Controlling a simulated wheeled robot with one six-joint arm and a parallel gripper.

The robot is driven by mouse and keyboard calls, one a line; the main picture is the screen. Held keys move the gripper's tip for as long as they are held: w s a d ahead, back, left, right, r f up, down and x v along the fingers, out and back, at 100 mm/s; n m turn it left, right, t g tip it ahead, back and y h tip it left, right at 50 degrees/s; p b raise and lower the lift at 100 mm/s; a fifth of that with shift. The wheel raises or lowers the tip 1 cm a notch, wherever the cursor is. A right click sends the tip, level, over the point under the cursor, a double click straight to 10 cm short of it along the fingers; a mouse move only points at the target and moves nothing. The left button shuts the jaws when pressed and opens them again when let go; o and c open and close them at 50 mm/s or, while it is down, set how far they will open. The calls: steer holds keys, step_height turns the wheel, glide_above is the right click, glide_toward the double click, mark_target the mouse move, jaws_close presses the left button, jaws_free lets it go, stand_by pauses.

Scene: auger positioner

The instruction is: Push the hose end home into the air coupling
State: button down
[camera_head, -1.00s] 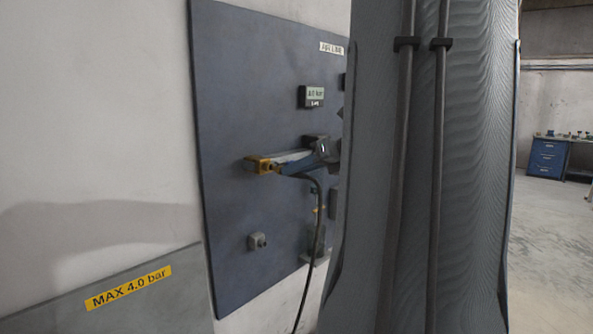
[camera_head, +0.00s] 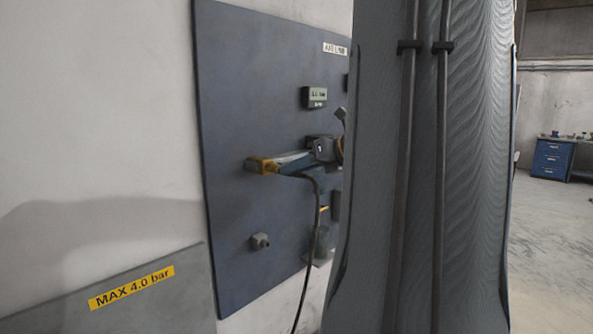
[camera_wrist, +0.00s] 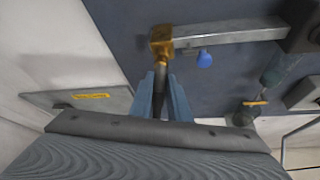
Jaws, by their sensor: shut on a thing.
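The brass air coupling (camera_head: 262,165) sits at the left end of a grey bar on the blue panel. In the wrist view, the coupling (camera_wrist: 161,42) is straight ahead of my gripper (camera_wrist: 162,80). The blue fingers are shut on the dark hose end (camera_wrist: 160,76), which points at the coupling's near opening. Its tip is at or very near the coupling's mouth; I cannot tell how deep it sits. In the head view, my gripper (camera_head: 279,169) is just right of the coupling, and the black hose (camera_head: 307,275) hangs down from it.
A small pressure display (camera_head: 314,97) is above on the panel (camera_head: 235,90). A grey fitting (camera_head: 260,241) sits lower on the panel. My own column blocks the panel's right side.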

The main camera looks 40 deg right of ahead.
steer(key=shift+w, duration=0.65)
steer(key=c, duration=1.6)
jaws_free()
steer(key=shift+w+a, duration=0.1)
steer(key=b+v, duration=0.2)
steer(key=v, duration=0.6)
steer(key=shift+b, duration=0.3)
steer(key=shift+a, duration=0.1)
